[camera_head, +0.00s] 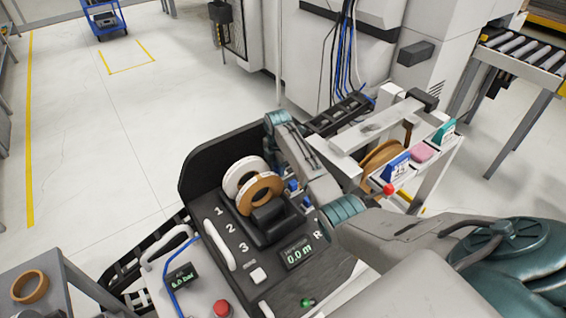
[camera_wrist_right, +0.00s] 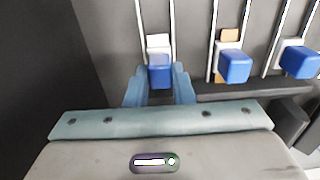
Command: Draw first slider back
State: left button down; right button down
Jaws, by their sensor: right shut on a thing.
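In the right wrist view, three blue slider knobs stand in a row on a dark panel, each on pale parallel rails. My right gripper (camera_wrist_right: 160,92) has its teal fingers closed on both sides of the leftmost knob, the first slider (camera_wrist_right: 160,74). The second slider (camera_wrist_right: 234,66) and the third slider (camera_wrist_right: 299,62) are to the right, clear of the fingers. In the head view my right gripper (camera_head: 279,124) reaches over the panel from the right; its fingertips and the first slider are hidden by the arm. My left gripper is not in view.
A white roll (camera_head: 234,174) and a tan roll (camera_head: 263,193) stand in the black console beside the sliders. A display (camera_head: 298,252) reads 0.0 m. A red button (camera_head: 222,308) is at the front. A white frame (camera_head: 375,125) holding another tan roll stands right of my arm.

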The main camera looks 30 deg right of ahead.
aim_at(277, 169)
jog(key=c, duration=1.2)
grip_release()
jog(key=shift+a, duration=0.2)
jog(key=shift+c, duration=0.2)
notch_tip(277, 169, up, 11)
jog(key=b, duration=0.2)
jog(key=shift+f, duration=0.2)
